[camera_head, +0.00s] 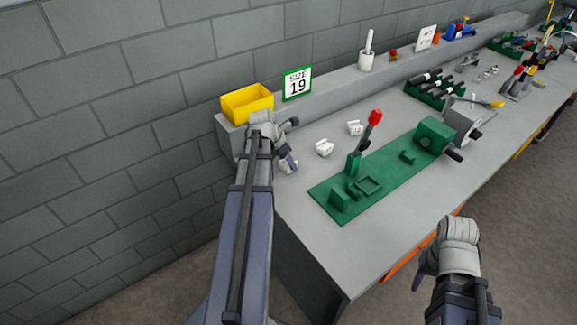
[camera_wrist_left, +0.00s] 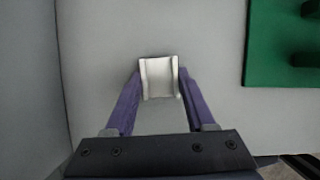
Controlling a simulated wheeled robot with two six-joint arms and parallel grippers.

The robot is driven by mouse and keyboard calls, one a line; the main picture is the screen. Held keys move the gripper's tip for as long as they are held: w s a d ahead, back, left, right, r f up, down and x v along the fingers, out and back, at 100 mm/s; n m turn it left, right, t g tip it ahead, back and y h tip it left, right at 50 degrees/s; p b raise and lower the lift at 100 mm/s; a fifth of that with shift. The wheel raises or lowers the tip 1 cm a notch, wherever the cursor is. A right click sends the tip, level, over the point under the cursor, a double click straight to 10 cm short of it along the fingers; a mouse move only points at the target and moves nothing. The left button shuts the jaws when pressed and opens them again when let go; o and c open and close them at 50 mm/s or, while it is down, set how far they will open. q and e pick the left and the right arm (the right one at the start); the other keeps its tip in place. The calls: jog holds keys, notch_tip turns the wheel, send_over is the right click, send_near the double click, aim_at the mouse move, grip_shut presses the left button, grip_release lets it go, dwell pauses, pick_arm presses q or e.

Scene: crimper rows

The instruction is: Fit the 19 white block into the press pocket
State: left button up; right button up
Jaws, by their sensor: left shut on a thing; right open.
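My left gripper (camera_head: 288,163) is at the left end of the bench. In the left wrist view its purple fingers (camera_wrist_left: 160,92) are shut on a white channel-shaped block (camera_wrist_left: 159,78); I cannot tell whether the block touches the bench top. I cannot read a number on it. Two other white blocks (camera_head: 324,148) (camera_head: 354,128) stand on the bench to the right of the gripper. The green press (camera_head: 327,197) has a square-rimmed pocket (camera_head: 369,185) and a red-knobbed lever (camera_head: 375,117). My right gripper (camera_head: 418,282) is open, in front of the bench.
A yellow bin (camera_head: 247,102) and a "SIZE 19" sign (camera_head: 297,83) stand on the back ledge. A green box with a crank (camera_head: 434,136) is at the right end of the green plate. A tool tray (camera_head: 433,92) lies beyond. Bare bench lies in front of the plate.

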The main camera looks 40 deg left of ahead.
aim_at(287, 164)
pick_arm(q)
grip_shut()
jog(key=shift+r, duration=0.1)
notch_tip(287, 164, up, 10)
jog(key=p, duration=1)
